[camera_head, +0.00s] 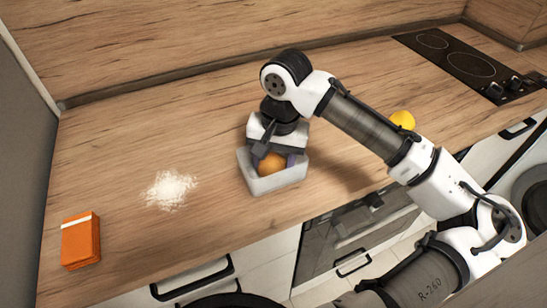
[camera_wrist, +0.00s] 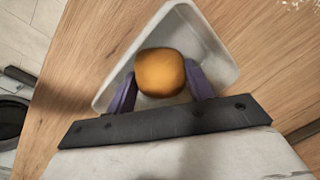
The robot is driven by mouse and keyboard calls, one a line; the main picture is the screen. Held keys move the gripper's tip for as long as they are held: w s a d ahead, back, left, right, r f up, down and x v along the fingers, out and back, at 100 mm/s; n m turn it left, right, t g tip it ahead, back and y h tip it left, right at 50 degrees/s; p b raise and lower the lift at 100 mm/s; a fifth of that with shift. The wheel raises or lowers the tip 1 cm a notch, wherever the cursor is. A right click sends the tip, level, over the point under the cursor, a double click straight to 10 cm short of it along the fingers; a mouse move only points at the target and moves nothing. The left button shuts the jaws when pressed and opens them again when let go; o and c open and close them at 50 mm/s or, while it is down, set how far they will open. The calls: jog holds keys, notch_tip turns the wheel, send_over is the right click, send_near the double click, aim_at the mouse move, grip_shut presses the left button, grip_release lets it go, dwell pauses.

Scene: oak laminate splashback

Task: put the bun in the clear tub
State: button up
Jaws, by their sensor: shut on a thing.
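The bun (camera_head: 271,164) is a rounded orange-brown piece, and it also shows in the wrist view (camera_wrist: 160,72). My gripper (camera_head: 272,162) points down with its two purple fingers on either side of the bun, shut on it; the fingers also show in the wrist view (camera_wrist: 160,88). The clear tub (camera_head: 277,183) is a pale, see-through open box on the counter, also in the wrist view (camera_wrist: 212,47). The bun and fingertips are at the tub's opening, within its walls. I cannot tell whether the bun touches the tub's floor.
A white powder patch (camera_head: 171,190) lies left of the tub. An orange box (camera_head: 81,241) stands at the counter's left front. A yellow object (camera_head: 403,120) sits behind my arm. A black hob (camera_head: 468,61) is at the back right. The counter's front edge is close to the tub.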

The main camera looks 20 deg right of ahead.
aim_at(279, 159)
jog(key=shift+f, duration=0.15)
jog(key=o, duration=1)
jog(key=shift+c, duration=0.2)
notch_tip(279, 159, up, 12)
jog(key=d, duration=0.1)
jog(key=shift+s+r, duration=0.2)
jog(key=shift+s, duration=0.15)
